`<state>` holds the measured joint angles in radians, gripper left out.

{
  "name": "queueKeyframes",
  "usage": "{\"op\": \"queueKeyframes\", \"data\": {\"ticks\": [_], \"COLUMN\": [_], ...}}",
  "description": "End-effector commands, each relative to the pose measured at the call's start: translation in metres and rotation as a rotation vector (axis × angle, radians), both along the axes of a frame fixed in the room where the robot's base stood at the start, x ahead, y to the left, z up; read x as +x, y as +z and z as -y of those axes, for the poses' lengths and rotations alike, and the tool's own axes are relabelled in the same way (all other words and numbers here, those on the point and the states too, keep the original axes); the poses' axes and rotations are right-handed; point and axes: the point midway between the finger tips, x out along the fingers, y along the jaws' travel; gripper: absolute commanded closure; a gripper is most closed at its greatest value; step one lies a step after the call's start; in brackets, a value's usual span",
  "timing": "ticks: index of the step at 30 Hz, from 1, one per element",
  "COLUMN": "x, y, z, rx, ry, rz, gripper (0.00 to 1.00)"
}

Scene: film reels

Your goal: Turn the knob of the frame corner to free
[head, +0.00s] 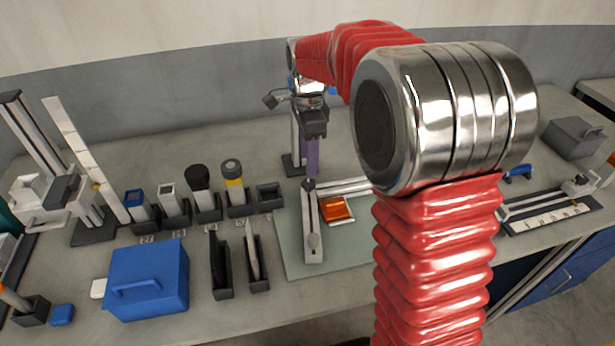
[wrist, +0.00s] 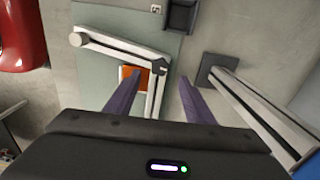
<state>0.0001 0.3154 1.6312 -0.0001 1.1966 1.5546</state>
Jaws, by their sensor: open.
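The frame corner (head: 309,215) is an L of pale bars on a grey-green mat (head: 292,255). It also shows in the wrist view (wrist: 118,52). A small dark knob (head: 308,185) sits where the two bars meet; in the wrist view the dark knob (wrist: 159,68) lies between my fingertips. My gripper (head: 312,173) points down above that corner, its purple fingers apart and empty in the wrist view (wrist: 157,80). I cannot tell how far the tips are above the knob, or which way the knob is turned. An orange square piece (head: 337,209) lies inside the L.
A blue box (head: 147,279) and two dark upright holders (head: 220,265) stand left of the mat. Several cups and canisters (head: 203,206) line up behind them. A grey post on a dark base (wrist: 250,100) stands right of my fingers in the wrist view.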

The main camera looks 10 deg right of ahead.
Motion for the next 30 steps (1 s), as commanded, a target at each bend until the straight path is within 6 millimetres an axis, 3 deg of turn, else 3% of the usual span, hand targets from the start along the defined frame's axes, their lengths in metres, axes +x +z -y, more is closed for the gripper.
{"op": "queueKeyframes", "data": {"ticks": [9,15,26,30], "x": [0.0,0.0,0.0,0.0], "y": [-0.049,-0.068,-0.072,-0.072], "z": [0.0,0.0,0.001,0.001], "rx": [0.0,0.0,0.0,0.0], "ry": [0.0,0.0,-0.001,-0.001], "rz": [-0.002,-0.001,0.001,0.001], "gripper": [0.51,0.51,0.51,0.61]}}
